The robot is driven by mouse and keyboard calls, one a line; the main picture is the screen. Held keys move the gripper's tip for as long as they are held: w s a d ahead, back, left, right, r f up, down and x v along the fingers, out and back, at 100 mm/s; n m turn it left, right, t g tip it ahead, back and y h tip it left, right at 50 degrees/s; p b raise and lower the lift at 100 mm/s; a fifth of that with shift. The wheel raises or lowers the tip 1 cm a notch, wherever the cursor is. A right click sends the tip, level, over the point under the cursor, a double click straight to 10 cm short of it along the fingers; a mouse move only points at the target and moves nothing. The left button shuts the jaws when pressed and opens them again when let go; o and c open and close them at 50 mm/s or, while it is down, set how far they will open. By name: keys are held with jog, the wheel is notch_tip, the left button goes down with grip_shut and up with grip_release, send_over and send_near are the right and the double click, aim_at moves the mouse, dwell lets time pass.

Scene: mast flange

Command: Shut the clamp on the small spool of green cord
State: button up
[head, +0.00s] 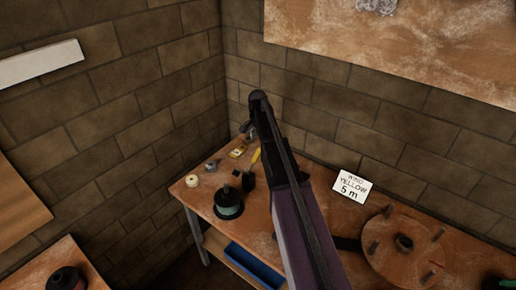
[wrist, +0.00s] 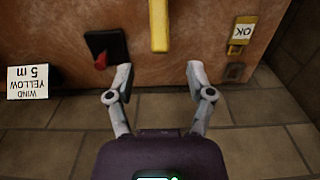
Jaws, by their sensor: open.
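My gripper (head: 248,131) is small and partly hidden by my arm at the back of the bench, beyond the spool.
A black plate with a red lever (wrist: 104,46) and an OK tag (wrist: 242,30) flank the bar. A white roll (head: 192,181) and grey piece (head: 211,165) lie near the spool. A large reel (head: 378,262) and a "WIND YELLOW 5 m" card (head: 351,187) are at right.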

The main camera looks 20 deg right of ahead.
aim_at(258, 152)
jog(key=shift+s+a+r+p, duration=0.15)
jog(key=shift+r+p, duration=1.05)
jog(key=shift+r, duration=0.65)
jog(key=shift+f, duration=0.2)
notch_tip(258, 152, down, 14)
jog(key=b, duration=1.3)
jog(key=shift+r+b, duration=0.25)
jog(key=shift+b, duration=0.15)
grip_shut()
